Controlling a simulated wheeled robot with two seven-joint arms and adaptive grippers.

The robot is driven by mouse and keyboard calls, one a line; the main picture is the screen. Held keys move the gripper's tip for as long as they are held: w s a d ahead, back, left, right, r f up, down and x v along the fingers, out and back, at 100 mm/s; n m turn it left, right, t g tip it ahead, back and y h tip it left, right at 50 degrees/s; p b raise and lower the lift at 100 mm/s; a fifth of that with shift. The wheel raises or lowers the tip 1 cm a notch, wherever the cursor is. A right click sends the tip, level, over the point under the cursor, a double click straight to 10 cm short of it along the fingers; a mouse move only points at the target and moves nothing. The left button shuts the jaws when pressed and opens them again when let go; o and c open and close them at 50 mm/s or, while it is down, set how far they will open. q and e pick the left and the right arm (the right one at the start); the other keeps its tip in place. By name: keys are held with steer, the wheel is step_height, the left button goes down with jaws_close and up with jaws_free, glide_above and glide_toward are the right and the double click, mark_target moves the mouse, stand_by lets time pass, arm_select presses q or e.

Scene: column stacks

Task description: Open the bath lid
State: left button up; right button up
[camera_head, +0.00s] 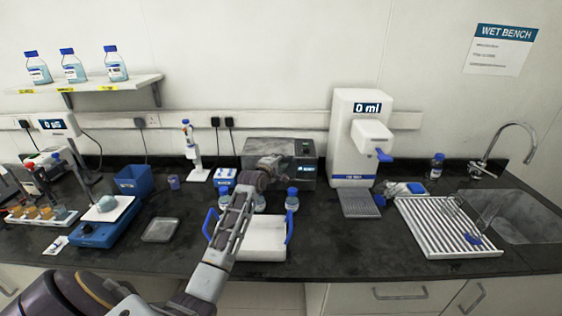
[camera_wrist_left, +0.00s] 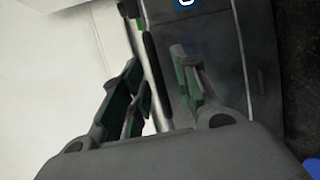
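The bath is a grey metal box (camera_head: 252,147) with a dark control panel (camera_head: 305,150) on its right side, at the back of the bench. Its top looks closed, with the lid down. My left gripper (camera_head: 270,163) is at the bath's front upper area and hides part of it. In the left wrist view, the gripper's green-padded fingers (camera_wrist_left: 160,95) stand apart. A slim dark bar (camera_wrist_left: 150,62), perhaps the lid handle, and a pale edge lie between or just beyond them. I cannot tell whether the fingers touch it. My right gripper is not in view.
A white tray with blue handles (camera_head: 262,240) lies below my left forearm. Blue-capped bottles (camera_head: 292,200) stand in front of the bath. A white dispenser (camera_head: 352,150) stands close at its right. A pipette stand (camera_head: 192,150) is at its left.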

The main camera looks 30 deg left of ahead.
arm_select(q)
steer(key=shift+w, duration=0.35)
steer(key=shift+f, duration=0.1)
jaws_close()
steer(key=shift+f, duration=0.1)
